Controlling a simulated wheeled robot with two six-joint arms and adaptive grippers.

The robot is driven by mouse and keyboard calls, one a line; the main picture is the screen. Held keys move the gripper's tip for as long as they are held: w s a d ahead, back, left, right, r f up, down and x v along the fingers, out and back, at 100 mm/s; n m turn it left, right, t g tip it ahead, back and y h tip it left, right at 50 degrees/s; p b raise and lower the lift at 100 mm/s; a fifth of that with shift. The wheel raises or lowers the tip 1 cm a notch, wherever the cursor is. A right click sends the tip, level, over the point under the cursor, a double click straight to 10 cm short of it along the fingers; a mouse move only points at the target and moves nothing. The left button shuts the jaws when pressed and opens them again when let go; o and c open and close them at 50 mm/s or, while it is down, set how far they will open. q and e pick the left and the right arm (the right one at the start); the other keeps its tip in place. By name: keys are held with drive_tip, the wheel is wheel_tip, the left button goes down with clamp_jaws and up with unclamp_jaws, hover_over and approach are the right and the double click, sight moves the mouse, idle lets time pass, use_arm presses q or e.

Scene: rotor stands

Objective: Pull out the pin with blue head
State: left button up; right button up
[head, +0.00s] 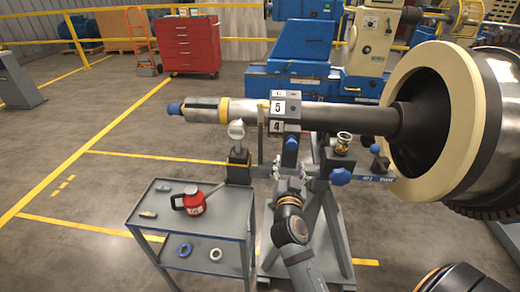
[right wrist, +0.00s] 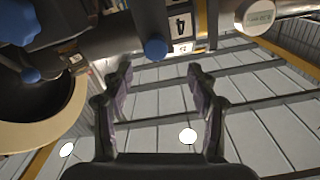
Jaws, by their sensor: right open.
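The pin's round blue head (head: 292,145) shows just under the numbered block on the shaft in the head view. In the right wrist view the blue head (right wrist: 155,48) hangs below the dark shaft, just beyond the fingertips and roughly centred between them. My right gripper (head: 289,178) is below the pin in the head view, pointing up at it. Its two fingers stand apart and empty in the right wrist view (right wrist: 160,78), and do not appear to touch the head. The pin's shank is hidden. My left gripper is not in view.
Blue knobs (head: 340,177) are on the stand right of the gripper. A dial gauge (head: 236,130) stands to the left. A grey cart (head: 160,212) carries a red canister (head: 194,201). The large cream-rimmed rotor (head: 408,90) fills the right side. Floor at left is open.

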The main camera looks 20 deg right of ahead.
sight(292, 146)
drive_tip(key=p+x, duration=0.1)
drive_tip(key=x, duration=0.2)
drive_tip(key=p+x, duration=0.1)
drive_tip(key=x, duration=0.2)
drive_tip(key=r+p+x, duration=0.1)
drive_tip(key=x, duration=0.2)
drive_tip(key=shift+s+d, duration=0.15)
drive_tip(key=shift+d, duration=0.25)
drive_tip(key=shift+w+d+f, duration=0.1)
drive_tip(key=shift+w+d, duration=0.2)
drive_tip(key=shift+w, duration=0.25)
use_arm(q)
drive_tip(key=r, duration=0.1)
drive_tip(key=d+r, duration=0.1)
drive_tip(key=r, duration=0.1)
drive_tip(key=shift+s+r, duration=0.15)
use_arm(e)
clamp_jaws()
